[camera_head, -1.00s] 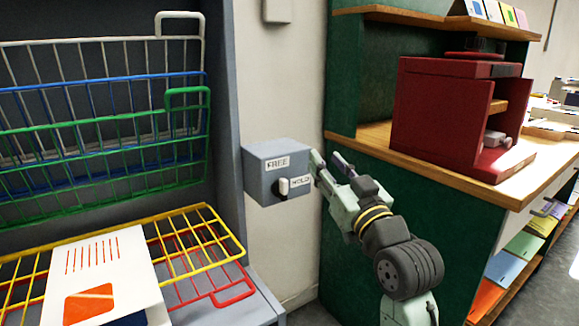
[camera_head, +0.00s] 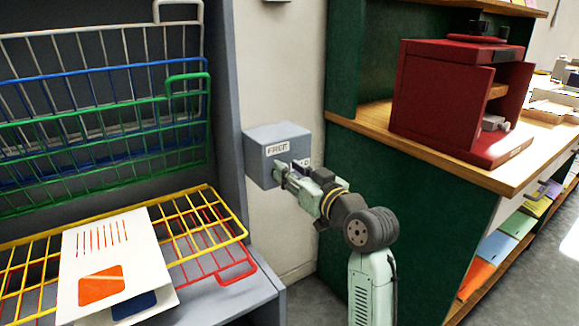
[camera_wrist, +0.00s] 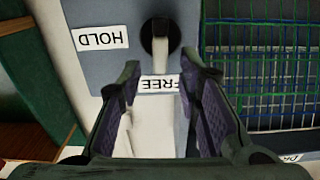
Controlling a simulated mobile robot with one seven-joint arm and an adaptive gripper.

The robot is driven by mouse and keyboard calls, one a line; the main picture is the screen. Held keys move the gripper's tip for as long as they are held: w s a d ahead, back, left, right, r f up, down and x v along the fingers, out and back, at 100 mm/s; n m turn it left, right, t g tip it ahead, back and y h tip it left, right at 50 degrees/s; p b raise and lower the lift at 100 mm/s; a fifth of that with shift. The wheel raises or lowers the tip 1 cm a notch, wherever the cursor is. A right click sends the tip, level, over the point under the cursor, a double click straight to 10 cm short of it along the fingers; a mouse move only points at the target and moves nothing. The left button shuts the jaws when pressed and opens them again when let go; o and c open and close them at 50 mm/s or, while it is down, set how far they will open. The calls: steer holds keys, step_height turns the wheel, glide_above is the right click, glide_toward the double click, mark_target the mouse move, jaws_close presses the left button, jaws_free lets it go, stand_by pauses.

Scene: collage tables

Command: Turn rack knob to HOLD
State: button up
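The rack knob box (camera_head: 262,142) is a grey box on the wall, with a FREE label (camera_head: 277,148) on its front and a HOLD label mostly hidden behind my gripper. In the wrist view, the picture is upside down: the knob (camera_wrist: 160,36) has a black base and a white handle pointing at the FREE label (camera_wrist: 158,84). The HOLD label (camera_wrist: 101,38) is to its left. My gripper (camera_wrist: 160,72) is open, its fingertips on either side of the handle's end. I cannot tell whether they touch it. In the head view, my gripper (camera_head: 279,172) covers the knob.
A rack with coloured wire shelves (camera_head: 200,235) stands to the left, a white card (camera_head: 118,255) lying on the yellow one. To the right is a green cabinet (camera_head: 400,215) with a wooden top bearing a red open-fronted case (camera_head: 440,105).

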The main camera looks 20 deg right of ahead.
steer(key=shift+w+a, duration=0.1)
steer(key=shift+w, duration=0.3)
steer(key=shift+c, duration=0.2)
jaws_close()
